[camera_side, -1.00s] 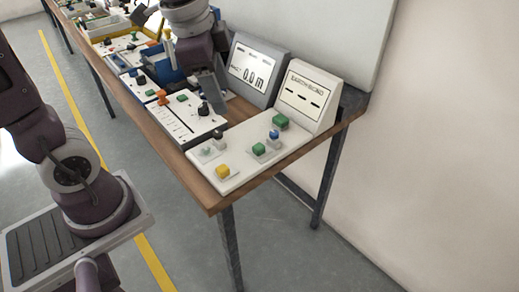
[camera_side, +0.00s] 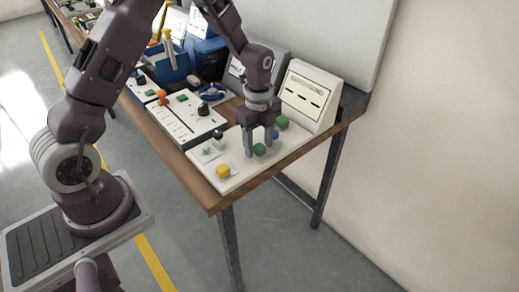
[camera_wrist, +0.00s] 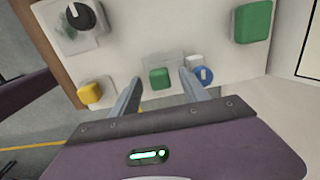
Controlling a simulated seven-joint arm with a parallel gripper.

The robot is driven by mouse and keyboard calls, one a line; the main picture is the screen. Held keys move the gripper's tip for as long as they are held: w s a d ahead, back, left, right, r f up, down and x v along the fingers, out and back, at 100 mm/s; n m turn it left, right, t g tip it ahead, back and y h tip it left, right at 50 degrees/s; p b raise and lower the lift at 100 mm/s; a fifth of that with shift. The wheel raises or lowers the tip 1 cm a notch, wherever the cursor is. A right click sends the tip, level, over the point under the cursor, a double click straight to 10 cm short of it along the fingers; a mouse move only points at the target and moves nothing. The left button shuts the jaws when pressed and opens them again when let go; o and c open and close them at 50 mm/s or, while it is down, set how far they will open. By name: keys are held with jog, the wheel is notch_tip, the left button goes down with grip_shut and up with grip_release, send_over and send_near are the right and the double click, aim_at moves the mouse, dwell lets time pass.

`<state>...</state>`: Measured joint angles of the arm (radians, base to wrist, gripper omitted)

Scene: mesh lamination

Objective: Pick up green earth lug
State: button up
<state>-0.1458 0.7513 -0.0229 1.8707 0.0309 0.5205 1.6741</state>
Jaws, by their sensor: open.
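A small green block (camera_side: 259,149), which looks like the green earth lug, sits on the white panel (camera_side: 237,182) at the near end of the bench. The same green block (camera_wrist: 159,78) shows in the wrist view, between and beyond my fingertips. My gripper (camera_side: 259,146) is above it, pointing down, with its fingers apart. In the wrist view my open gripper (camera_wrist: 160,82) has nothing held. A larger green block (camera_wrist: 253,22) is also on the panel; no label tells the two apart.
A blue knob (camera_wrist: 204,75) is close beside the right finger. A yellow block (camera_side: 222,171) lies nearer the panel's front-left corner. A dark knob (camera_wrist: 80,15) is on the panel. A display box (camera_side: 309,97) stands behind, near my gripper.

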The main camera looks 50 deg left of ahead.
jog(key=shift+r, duration=0.1)
grip_shut()
